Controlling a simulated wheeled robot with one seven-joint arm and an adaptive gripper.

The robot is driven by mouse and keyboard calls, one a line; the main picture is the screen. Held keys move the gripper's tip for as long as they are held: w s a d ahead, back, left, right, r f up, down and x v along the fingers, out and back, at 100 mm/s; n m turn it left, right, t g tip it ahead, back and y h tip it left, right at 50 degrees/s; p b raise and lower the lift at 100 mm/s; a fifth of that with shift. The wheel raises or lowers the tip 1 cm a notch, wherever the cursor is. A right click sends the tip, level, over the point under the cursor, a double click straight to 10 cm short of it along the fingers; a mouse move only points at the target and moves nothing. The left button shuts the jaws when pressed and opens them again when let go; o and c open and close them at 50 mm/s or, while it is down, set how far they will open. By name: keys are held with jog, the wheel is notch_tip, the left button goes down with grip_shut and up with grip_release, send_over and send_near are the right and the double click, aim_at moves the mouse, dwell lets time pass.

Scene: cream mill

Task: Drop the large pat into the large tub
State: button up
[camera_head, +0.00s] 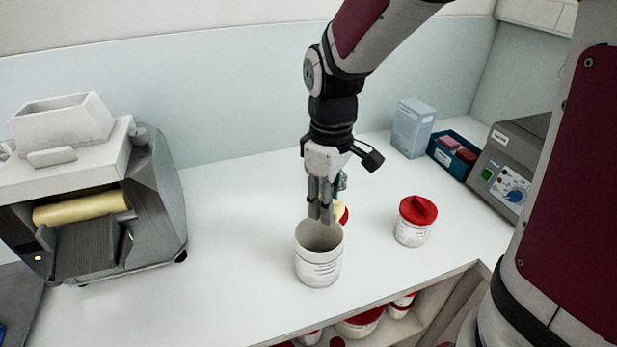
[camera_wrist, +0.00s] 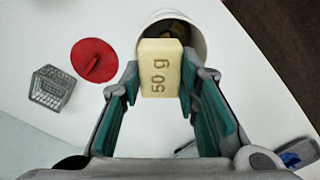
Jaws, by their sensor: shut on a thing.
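The pat is a pale yellow block (camera_wrist: 160,70) marked "50 g". My gripper (camera_wrist: 160,85) is shut on it in the wrist view, with a green-lined finger on each side. The large tub (camera_head: 319,262) is white, open and upright on the counter in the head view. My gripper (camera_head: 321,218) points down at the tub's mouth there, its fingertips near the back rim. The tub's rim (camera_wrist: 203,42) shows behind the pat in the wrist view, and the pat overlaps part of the opening. The fingers hide most of the pat in the head view.
A red-lidded white jar (camera_head: 412,222) stands right of the tub. A grey machine with a yellow roll (camera_head: 82,208) is at left. A blue tray (camera_head: 454,155) and a grey device (camera_head: 513,165) are at back right. The counter between the machine and the tub is clear.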

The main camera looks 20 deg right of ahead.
jog(key=o, duration=1.2)
jog(key=shift+o, duration=0.2)
notch_tip(320, 180, up, 12)
jog(key=s+m+t, duration=0.5)
jog(key=s+m, duration=0.3)
jog(key=s, duration=0.5)
jog(key=shift+s+d+r, duration=0.15)
jog(key=shift+s+d, duration=0.1)
jog(key=shift+s, duration=0.1)
